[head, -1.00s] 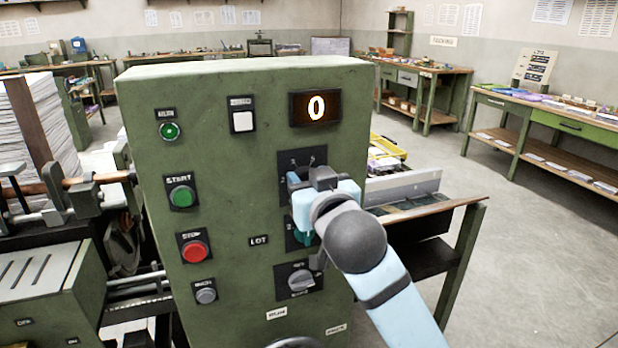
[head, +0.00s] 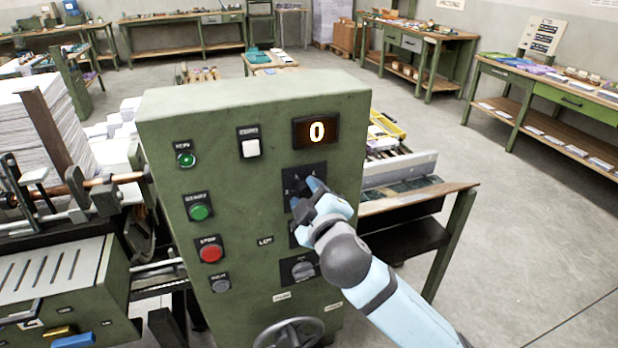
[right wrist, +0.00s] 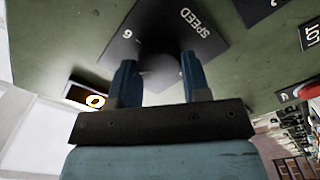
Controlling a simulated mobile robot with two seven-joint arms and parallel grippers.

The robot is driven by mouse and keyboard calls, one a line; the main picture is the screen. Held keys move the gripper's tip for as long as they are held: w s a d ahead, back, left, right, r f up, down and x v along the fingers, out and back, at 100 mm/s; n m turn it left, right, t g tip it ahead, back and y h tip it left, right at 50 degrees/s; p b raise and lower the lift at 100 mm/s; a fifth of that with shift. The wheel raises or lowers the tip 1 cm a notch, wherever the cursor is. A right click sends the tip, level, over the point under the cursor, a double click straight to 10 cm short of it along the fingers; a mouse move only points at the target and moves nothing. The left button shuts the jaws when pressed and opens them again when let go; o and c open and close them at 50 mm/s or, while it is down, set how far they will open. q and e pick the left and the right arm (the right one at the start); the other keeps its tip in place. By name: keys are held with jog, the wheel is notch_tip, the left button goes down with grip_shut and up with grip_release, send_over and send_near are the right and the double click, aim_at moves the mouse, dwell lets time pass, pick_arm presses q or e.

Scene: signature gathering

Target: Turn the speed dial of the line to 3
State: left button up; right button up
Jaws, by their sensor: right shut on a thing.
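The speed dial (right wrist: 160,68) is a dark round knob on a black plate (right wrist: 205,30) lettered SPEED, with a 6 showing in the right wrist view. In the head view the plate (head: 317,172) is partly covered by my gripper and the dial is hidden. My right gripper (head: 308,189) is at the dial. In the right wrist view its two blue fingers (right wrist: 158,76) stand on either side of the knob, shut on it. The dial's pointer setting is not readable. The amber display (head: 316,132) above reads 0. My left gripper is not in view.
The green cabinet (head: 225,120) also bears a green button (head: 199,212), a red button (head: 211,253), a white switch (head: 250,148) and a lower rotary knob (head: 303,269). A handwheel (head: 290,335) is below. Paper stacks (head: 45,125) stand left. Open floor (head: 520,230) lies right.

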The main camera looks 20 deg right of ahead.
jog(key=shift+r+n+p, duration=0.2)
jog(key=shift+n+p, duration=0.75)
jog(key=shift+n, duration=0.05)
jog(key=shift+n+p, duration=0.9)
jog(key=shift+p, duration=0.1)
jog(key=n+p, duration=0.6)
jog(key=shift+f, duration=0.15)
jog(key=shift+f+n+p, duration=0.1)
jog(key=shift+n+p, duration=0.5)
jog(key=shift+n, duration=0.2)
jog(key=shift+n+p, duration=0.45)
jog(key=shift+n, duration=0.15)
jog(key=shift+f+n, duration=0.1)
jog(key=shift+n, duration=0.2)
jog(key=shift+p, duration=0.3)
jog(key=o, duration=0.9)
jog(key=shift+f, duration=0.1)
